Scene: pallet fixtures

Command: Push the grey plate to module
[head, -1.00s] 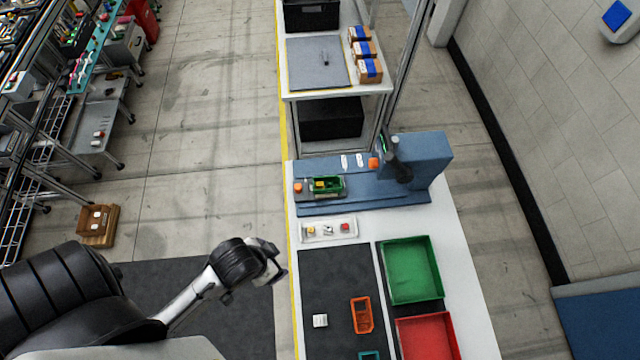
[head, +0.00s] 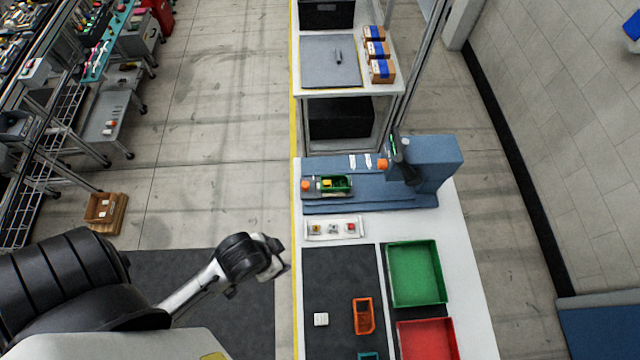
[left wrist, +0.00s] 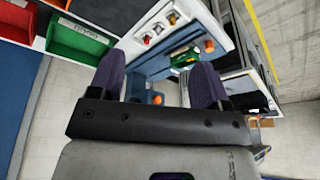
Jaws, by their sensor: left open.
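The grey plate (head: 312,194) lies at the left end of the blue fixture (head: 370,200) on the white bench. A green tray (head: 342,183) with a yellow piece sits on it, beside an orange knob (head: 305,186). A dark upright module (head: 405,163) stands at the fixture's right, apart from the plate. My left gripper (head: 282,262) is open and empty, left of the bench edge and nearer than the fixture. In the left wrist view its two fingers (left wrist: 156,75) point towards the bench; the green tray (left wrist: 184,59) shows between them. My right gripper is out of view.
A white strip of small parts (head: 334,228) lies in front of the fixture. A green bin (head: 417,272), a red bin (head: 428,340) and an orange bin (head: 363,316) stand nearer. A shelf (head: 345,75) with boxes is behind.

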